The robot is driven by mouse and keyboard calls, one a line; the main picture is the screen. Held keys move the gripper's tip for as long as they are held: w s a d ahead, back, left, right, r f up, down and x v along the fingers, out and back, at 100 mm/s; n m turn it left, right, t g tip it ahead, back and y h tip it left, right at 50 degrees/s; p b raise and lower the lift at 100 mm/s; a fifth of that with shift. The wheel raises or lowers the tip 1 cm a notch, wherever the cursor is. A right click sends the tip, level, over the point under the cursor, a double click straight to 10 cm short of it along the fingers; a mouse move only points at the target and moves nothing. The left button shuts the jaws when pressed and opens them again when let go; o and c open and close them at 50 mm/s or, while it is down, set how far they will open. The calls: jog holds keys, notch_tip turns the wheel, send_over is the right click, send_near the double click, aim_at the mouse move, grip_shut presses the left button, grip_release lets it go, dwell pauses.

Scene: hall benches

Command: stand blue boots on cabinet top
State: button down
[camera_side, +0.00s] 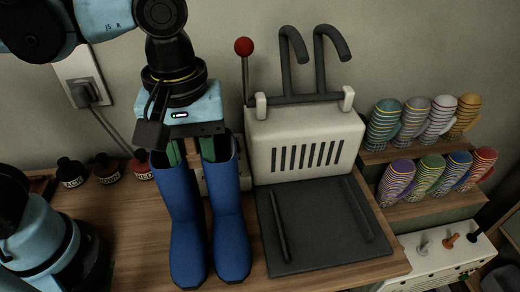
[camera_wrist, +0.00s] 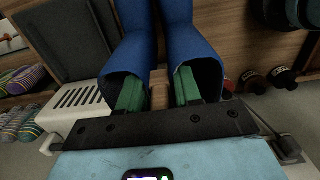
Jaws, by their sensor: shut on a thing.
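The pair of blue boots (camera_side: 208,225) hangs or stands upright, toes toward the camera, over the wooden top (camera_side: 130,240); I cannot tell whether the soles touch it. My gripper (camera_side: 192,150) is above them, pointing down. Its two green fingers reach into the boot openings, one in each, and are shut on the inner sides. In the wrist view, the blue boots (camera_wrist: 152,45) show both open shafts, with a tan piece (camera_wrist: 159,88) between the fingers (camera_wrist: 158,92). The fingertips are hidden inside the shafts. Which surface is the cabinet top is not clear.
A cream vented unit (camera_side: 305,140) with black hooks and a dark tray (camera_side: 315,225) stands right of the boots. Several striped gloves (camera_side: 385,120) stand on wooden steps farther right. Small dark and red pots (camera_side: 105,168) and a wall socket (camera_side: 80,75) are at left.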

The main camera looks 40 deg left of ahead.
jog(key=shift+f, duration=1.95)
jog(key=c, duration=0.8)
grip_release()
notch_tip(320, 180, up, 12)
jog(key=shift+a, duration=0.1)
jog(key=w+a+f+m+t, duration=0.2)
jog(key=a+f+m, duration=0.1)
jog(key=a+f, duration=0.1)
jog(key=w+a+f+m+t, duration=0.2)
jog(key=a+f+m, duration=0.1)
jog(key=a, duration=0.4)
jog(key=w+a+f+m+t, duration=0.2)
jog(key=a+f+m+t, duration=0.1)
jog(key=a+f, duration=0.2)
jog(key=shift+w+a+f, duration=0.2)
jog(key=shift+w+a, duration=0.1)
jog(key=shift+w, duration=0.05)
